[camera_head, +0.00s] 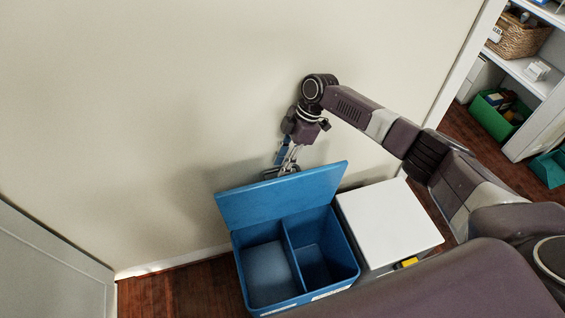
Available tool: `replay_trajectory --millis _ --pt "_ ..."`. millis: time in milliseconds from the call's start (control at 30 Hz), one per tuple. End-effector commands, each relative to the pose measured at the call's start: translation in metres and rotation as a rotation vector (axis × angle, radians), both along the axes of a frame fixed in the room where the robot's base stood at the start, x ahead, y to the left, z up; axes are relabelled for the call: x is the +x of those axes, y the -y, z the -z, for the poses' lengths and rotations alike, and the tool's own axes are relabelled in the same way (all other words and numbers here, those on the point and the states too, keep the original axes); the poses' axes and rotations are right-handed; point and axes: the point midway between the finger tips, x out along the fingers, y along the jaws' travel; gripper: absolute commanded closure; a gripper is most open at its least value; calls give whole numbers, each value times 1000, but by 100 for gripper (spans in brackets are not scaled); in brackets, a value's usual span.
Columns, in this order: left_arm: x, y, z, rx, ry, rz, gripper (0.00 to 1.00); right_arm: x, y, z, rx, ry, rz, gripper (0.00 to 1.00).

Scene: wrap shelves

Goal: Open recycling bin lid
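The blue recycling bin (296,301) stands on the floor at the lower middle, against the wall. Its lid (280,197) is raised and leans up at the back. The inside shows two compartments, and both look empty. My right gripper (284,169) is at the top edge of the raised lid, on the wall side. The lid partly hides its fingers, so I cannot tell whether it is open or shut, or whether it touches the lid. My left gripper is not in view.
A white-topped bin (390,218) with a yellow tag stands right beside the blue bin. A cream wall (150,110) is close behind. A grey panel (50,265) is at the lower left. Through a doorway at the right are shelves with a wicker basket (518,38) and a green crate (500,122).

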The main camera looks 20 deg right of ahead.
Motion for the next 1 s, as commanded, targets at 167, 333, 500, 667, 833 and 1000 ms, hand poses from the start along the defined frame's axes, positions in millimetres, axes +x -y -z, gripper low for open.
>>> replay_trajectory --millis 167,333,500,667,833,1000 --pt "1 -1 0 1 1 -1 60 1 3 -7 0 2 1 73" --pt "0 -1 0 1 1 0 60 3 15 -34 0 4 2 73" --pt "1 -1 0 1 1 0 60 6 29 -68 0 4 1 73" --pt "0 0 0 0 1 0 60 7 39 -94 0 3 1 73" --pt "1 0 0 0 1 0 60 7 45 -108 0 1 0 73" --pt "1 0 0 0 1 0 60 7 46 -111 0 -1 0 73"
